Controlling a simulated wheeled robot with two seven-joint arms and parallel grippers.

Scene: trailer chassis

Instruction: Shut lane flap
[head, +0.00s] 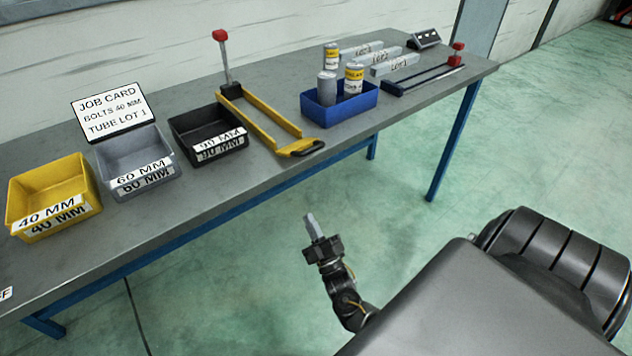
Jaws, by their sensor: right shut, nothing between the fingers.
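I cannot make out a lane flap for certain in the head view. My right gripper (311,224) is shut and empty. It is over the green floor in front of the bench, apart from the bench and everything on it. My left gripper is not in view. A yellow frame (262,112) with a black front handle lies on the bench, and an upright rod with a red knob (221,36) stands at its back end. A dark blue frame (425,80) with a red knob lies at the right end.
The grey bench (225,185) holds a yellow bin (22,185), grey bin (132,158), black bin (180,125), job card (112,112) and blue tray (340,110) with cans. Grey labelled bars (395,65) lie behind. The floor (385,210) in front is clear.

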